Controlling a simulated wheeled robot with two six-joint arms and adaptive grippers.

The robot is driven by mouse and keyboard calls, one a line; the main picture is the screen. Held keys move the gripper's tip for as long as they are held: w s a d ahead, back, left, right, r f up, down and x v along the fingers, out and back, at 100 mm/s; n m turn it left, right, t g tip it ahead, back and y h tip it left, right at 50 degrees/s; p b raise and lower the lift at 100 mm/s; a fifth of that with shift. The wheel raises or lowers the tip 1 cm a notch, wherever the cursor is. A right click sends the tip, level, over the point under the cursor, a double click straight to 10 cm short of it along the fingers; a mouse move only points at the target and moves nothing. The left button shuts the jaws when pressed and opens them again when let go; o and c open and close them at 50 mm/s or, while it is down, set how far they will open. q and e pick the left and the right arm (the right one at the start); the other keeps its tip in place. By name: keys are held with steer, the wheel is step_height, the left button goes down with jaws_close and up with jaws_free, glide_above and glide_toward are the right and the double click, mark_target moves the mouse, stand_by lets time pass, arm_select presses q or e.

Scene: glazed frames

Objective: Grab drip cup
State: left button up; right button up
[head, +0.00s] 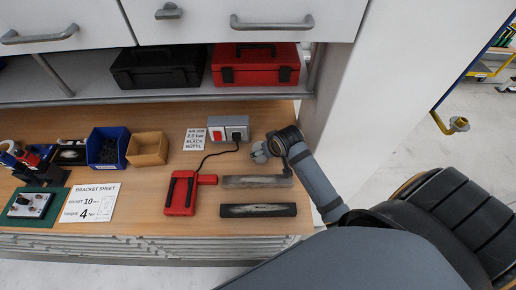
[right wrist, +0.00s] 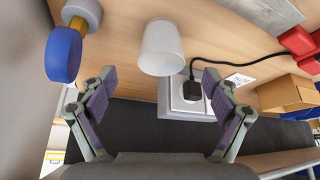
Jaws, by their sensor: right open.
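The drip cup, a whitish translucent cup (right wrist: 162,50), stands on the wooden bench in the right wrist view. My right gripper (right wrist: 159,80) is open, with its two purple-padded fingers spread apart. The cup lies ahead of the gap between the fingertips, and neither finger appears to touch it. In the head view my right gripper (head: 262,151) is low over the right end of the bench, and I cannot make out the cup there. My left gripper is in neither view.
A blue disc with a yellow stem (right wrist: 64,54) stands left of the cup. A grey socket box (head: 228,129) with a black plug and cord sits close by. A shelf edge (head: 150,100) overhangs the bench's back.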

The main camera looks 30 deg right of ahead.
steer(key=x, duration=0.3)
steer(key=shift+f+p, duration=0.3)
steer(key=shift+p, duration=0.05)
steer(key=x, duration=0.1)
steer(key=p+x, duration=0.1)
steer(key=shift+w+f, duration=0.1)
steer(key=shift+w, duration=0.3)
steer(key=shift+p+x, duration=0.5)
steer(key=shift+x, duration=1.3)
steer(key=shift+s+a, duration=0.1)
steer(key=c, duration=0.7)
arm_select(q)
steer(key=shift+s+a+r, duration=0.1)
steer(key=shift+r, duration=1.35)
arm_select(e)
steer(key=c, duration=0.4)
